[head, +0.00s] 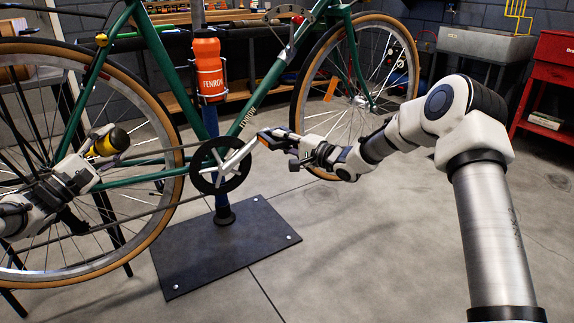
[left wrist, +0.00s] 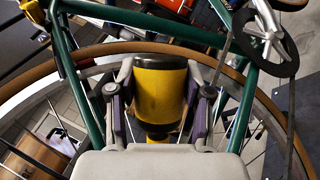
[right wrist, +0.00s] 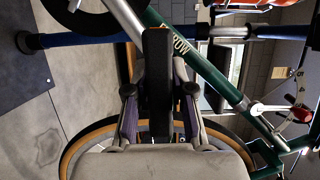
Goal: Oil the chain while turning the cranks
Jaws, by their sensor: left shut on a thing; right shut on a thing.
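A green bike (head: 150,55) hangs on a stand with its chain (head: 150,160) running from the rear wheel to the dark chainring (head: 221,181). My left gripper (head: 105,145) is shut on a yellow bottle with black ends (head: 112,141), held tilted above the chain near the rear wheel. The bottle fills the middle of the left wrist view (left wrist: 160,95). My right gripper (head: 290,143) is shut on the black pedal (right wrist: 157,85) at the end of the silver crank (head: 240,157). The bottle's tip is not clear.
An orange water bottle (head: 208,66) sits on the frame above the chainring. The stand's black base plate (head: 225,245) lies on the floor. A grey sink (head: 485,45) and a red cabinet (head: 550,75) stand at the back right. The front floor is clear.

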